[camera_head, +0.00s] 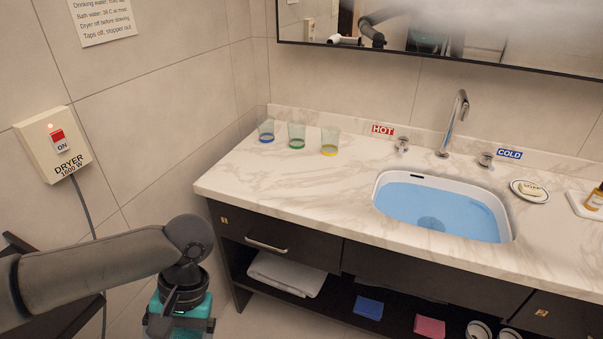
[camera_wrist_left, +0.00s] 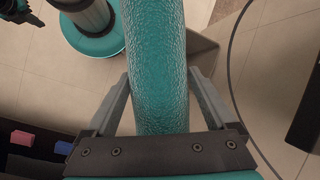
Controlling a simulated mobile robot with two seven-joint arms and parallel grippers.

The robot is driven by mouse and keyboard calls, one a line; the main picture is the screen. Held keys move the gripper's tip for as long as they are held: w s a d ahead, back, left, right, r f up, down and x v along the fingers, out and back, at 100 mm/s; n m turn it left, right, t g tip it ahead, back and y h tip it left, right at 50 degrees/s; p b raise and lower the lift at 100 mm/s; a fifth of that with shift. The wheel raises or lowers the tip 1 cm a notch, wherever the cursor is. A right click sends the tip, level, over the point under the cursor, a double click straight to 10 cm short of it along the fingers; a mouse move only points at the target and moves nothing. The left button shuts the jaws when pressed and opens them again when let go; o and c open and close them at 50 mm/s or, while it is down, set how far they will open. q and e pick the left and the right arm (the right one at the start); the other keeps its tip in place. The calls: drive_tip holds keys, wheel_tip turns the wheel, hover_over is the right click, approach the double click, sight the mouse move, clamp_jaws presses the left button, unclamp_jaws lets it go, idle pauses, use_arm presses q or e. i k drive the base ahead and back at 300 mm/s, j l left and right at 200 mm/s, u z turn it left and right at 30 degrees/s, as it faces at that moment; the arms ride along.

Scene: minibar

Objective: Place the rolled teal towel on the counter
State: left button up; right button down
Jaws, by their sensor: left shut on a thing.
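The rolled teal towel (camera_wrist_left: 158,50) shows in the left wrist view as a long, rough-textured roll running from the top edge down to the gripper's palm. My left gripper (camera_wrist_left: 158,85) is shut on it, with one finger on each side. In the head view my left arm reaches in from the left, and its wrist (camera_head: 185,295) points down beside the cabinet, lower than the counter (camera_head: 335,185). The towel cannot be told apart there from the teal wrist parts. The counter is pale marbled stone.
Three tumblers, blue (camera_head: 266,130), green (camera_head: 297,135) and yellow (camera_head: 330,141), stand at the counter's back left. The water-filled basin (camera_head: 440,205) is right of centre. A soap dish (camera_head: 530,190) lies right of it. The front left counter is clear. A dryer box (camera_head: 53,143) hangs left.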

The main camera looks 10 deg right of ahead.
sight(286, 180)
drive_tip(key=i+l, duration=0.75)
drive_tip(key=l, duration=0.25)
drive_tip(key=i+l, duration=0.4)
drive_tip(key=l, duration=0.1)
